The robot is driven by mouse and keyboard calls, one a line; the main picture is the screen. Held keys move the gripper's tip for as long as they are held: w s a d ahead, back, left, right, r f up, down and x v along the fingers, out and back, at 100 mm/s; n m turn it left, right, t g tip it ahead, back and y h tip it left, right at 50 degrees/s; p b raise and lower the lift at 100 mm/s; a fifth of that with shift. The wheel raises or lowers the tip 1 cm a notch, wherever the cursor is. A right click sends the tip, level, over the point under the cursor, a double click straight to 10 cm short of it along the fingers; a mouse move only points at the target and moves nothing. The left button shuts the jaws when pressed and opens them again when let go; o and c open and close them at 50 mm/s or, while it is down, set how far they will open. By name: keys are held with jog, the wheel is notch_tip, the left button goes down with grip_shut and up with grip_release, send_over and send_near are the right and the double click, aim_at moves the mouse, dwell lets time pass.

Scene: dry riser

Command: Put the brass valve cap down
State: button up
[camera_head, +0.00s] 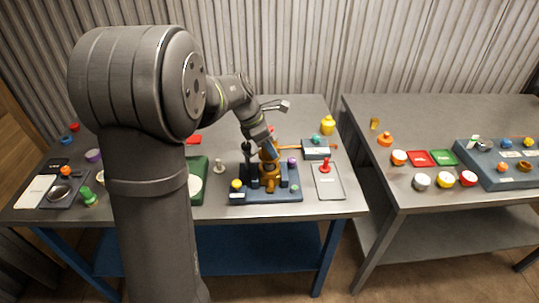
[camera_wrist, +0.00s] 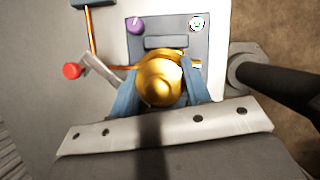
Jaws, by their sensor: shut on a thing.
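My gripper (camera_wrist: 160,80) is shut on the brass valve cap (camera_wrist: 161,77), a rounded golden piece held between its two blue fingers in the wrist view. In the head view my gripper (camera_head: 266,146) is low over the blue-grey stand (camera_head: 262,197) on the middle table. Orange-brass parts (camera_head: 269,172) show under the fingers there; I cannot tell cap from riser among them. More brass shows just behind the cap in the wrist view. Whether the cap touches what is below it is hidden.
A purple knob (camera_wrist: 136,27), a round gauge (camera_wrist: 197,22) and a red-ended lever (camera_wrist: 72,71) lie near the cap. A grey tray (camera_head: 338,192) with a red-handled piece stands right of the stand, a green tray (camera_head: 202,163) left. A second table (camera_head: 399,194) stands further right.

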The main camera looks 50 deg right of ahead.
aim_at(269, 157)
jog(key=shift+f, duration=1.95)
jog(key=shift+f, duration=0.3)
jog(key=o, duration=1.1)
jog(key=shift+r, duration=0.5)
jog(key=v, duration=1.1)
jog(key=shift+w+a+r, duration=0.15)
jog(key=shift+a+r, duration=0.05)
jog(key=shift+r, duration=0.05)
